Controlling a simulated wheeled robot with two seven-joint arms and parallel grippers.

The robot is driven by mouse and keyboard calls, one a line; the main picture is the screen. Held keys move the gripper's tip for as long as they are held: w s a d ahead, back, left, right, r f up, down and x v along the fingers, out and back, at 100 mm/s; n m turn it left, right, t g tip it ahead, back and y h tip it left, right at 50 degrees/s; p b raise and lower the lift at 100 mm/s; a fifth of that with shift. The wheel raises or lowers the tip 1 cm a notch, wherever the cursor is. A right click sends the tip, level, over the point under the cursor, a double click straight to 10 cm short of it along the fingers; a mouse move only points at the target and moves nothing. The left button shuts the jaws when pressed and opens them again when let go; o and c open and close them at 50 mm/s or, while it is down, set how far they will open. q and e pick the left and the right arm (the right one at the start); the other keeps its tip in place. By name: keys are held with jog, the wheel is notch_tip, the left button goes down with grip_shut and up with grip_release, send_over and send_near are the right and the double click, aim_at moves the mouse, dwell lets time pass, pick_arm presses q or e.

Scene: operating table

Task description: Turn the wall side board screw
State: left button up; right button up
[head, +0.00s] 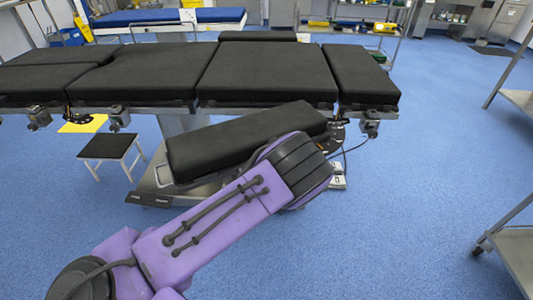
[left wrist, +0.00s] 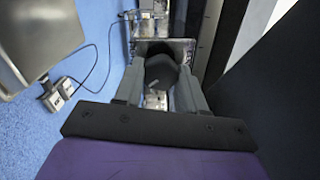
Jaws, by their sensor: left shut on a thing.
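The operating table (head: 260,75) has black pads and a metal side rail with several clamps. A black side board (head: 240,140) hangs below the near edge of the table, slightly tilted. My left arm comes in from the lower left in the head view and its end hides the gripper there. In the left wrist view my left gripper (left wrist: 160,85) has its two grey fingers around a dark screw knob (left wrist: 160,68) and is shut on it. The knob sits in front of a metal clamp (left wrist: 178,48). My right gripper is in neither view.
A small black-topped step stool (head: 108,146) stands left of the table base. A foot pedal (head: 338,178) with a cable lies on the floor at right. A cart (head: 515,250) stands at lower right. The blue floor between is clear.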

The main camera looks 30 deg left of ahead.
pick_arm(q)
jog(key=shift+d+m, duration=0.1)
jog(key=shift+m, duration=4.5)
jog(key=o, duration=1.1)
jog(key=shift+f, duration=0.1)
jog(key=shift+c, duration=0.2)
jog(key=p+v, duration=0.1)
jog(key=v, duration=0.9)
jog(key=shift+s, duration=0.2)
